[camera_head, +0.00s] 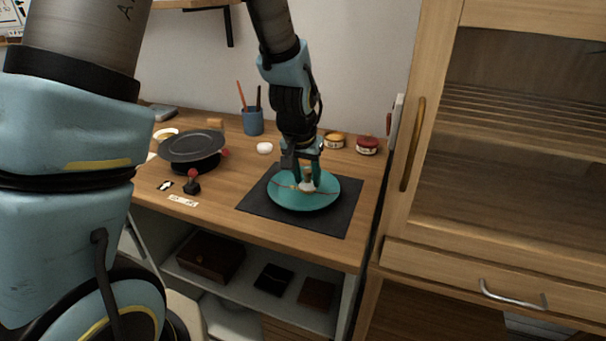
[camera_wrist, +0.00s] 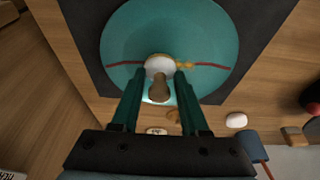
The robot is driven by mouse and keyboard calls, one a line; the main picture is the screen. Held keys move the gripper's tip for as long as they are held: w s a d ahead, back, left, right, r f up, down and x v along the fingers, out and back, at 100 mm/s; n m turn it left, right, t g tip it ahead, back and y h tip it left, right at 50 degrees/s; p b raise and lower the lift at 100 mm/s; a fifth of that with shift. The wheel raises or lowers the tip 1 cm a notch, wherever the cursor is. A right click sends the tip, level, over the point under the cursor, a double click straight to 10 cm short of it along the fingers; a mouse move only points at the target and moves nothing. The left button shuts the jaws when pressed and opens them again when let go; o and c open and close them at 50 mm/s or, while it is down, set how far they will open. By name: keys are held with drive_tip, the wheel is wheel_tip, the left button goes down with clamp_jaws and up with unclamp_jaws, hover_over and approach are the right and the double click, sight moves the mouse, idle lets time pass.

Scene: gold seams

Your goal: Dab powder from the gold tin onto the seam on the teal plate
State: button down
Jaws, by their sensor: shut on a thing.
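The teal plate (camera_head: 290,202) lies on a dark mat on the wooden worktop; it also shows in the wrist view (camera_wrist: 160,30). A seam (camera_wrist: 125,63) crosses it, dark red at both ends, with a gold stretch just right of the dabber. My gripper (camera_head: 307,174) is shut on a small dabber (camera_wrist: 159,86) with a wooden handle and a pale, rounded head. The dabber is over the middle of the plate, at the seam; I cannot tell whether it touches. The gold tin (camera_head: 334,141) stands behind the plate, at the back of the worktop.
A red tin (camera_head: 367,146) stands right of the gold tin. A blue cup with sticks (camera_head: 252,121), a white lump (camera_head: 265,148) and a dark turntable (camera_head: 192,147) are to the left. A wooden cabinet (camera_head: 425,130) closes off the right side.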

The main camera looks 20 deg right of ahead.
drive_tip(key=shift+s+d, duration=0.2)
drive_tip(key=shift+s, duration=0.25)
drive_tip(key=shift+d, duration=0.85)
drive_tip(key=shift+s+a, duration=0.35)
drive_tip(key=shift+s, duration=0.05)
drive_tip(key=shift+w+d, duration=0.25)
drive_tip(key=shift+w, duration=0.15)
drive_tip(key=shift+s+a+f, duration=0.1)
drive_tip(key=shift+s+a, duration=0.1)
drive_tip(key=shift+s, duration=0.1)
drive_tip(key=shift+w, duration=0.1)
drive_tip(key=shift+p, duration=0.3)
